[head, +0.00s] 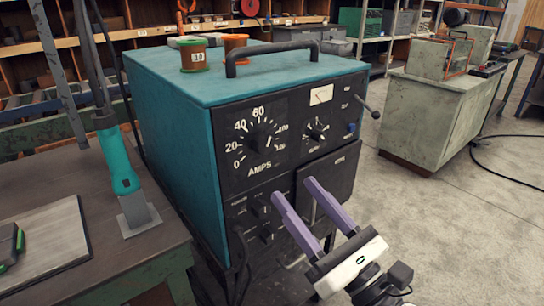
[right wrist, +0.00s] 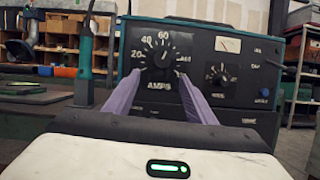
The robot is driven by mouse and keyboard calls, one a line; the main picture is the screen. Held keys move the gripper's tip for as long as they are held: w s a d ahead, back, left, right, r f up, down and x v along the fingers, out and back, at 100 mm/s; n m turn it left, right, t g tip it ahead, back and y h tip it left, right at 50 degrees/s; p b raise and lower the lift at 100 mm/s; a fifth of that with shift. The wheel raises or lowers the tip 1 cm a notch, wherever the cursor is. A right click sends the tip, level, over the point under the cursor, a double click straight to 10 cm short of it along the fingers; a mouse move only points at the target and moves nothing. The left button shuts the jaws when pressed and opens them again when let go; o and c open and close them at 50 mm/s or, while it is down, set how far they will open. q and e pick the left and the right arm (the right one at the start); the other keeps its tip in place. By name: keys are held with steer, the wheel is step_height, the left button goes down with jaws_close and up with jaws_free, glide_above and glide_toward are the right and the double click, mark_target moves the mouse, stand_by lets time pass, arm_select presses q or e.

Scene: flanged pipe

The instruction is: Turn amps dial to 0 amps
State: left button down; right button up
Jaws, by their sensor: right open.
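The amps dial (head: 262,138) is a black knob on the dark front panel of a teal welding machine (head: 165,120), ringed by white numbers with 0 at the lower left. Its pointer seems to be up near 60, but the exact reading is too small to tell. The dial also shows in the right wrist view (right wrist: 163,58), beyond the fingertips. My right gripper (head: 291,188) is open and empty, its two purple fingers reaching toward the panel, below and right of the dial in the head view. In the right wrist view the fingers (right wrist: 160,80) flank the dial's lower part, apart from it. My left gripper is not in view.
A smaller knob (head: 316,131) and a meter (head: 321,95) sit right of the dial. A handle (head: 272,55) and spools (head: 194,56) are on the machine's top. A bench (head: 130,262) with a teal-handled tool (head: 119,165) stands left.

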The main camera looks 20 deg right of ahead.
mark_target(266, 147)
steer(key=shift+m, duration=0.5)
steer(key=p+x, duration=0.1)
steer(key=x, duration=0.2)
steer(key=p+x, duration=0.1)
steer(key=x, duration=0.2)
steer(key=r+p+x, duration=0.1)
steer(key=x, duration=0.2)
steer(key=shift+w+d+r+p, duration=0.1)
steer(key=shift+d+p, duration=0.1)
steer(key=shift+p, duration=0.2)
steer(key=shift+w+a+r, duration=0.1)
steer(key=shift+w+a, duration=0.05)
steer(key=shift+w, duration=0.35)
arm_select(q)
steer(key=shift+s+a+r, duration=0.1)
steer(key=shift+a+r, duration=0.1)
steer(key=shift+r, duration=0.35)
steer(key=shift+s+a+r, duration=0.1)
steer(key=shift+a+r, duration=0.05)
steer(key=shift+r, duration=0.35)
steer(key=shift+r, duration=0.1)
arm_select(e)
steer(key=c, duration=1)
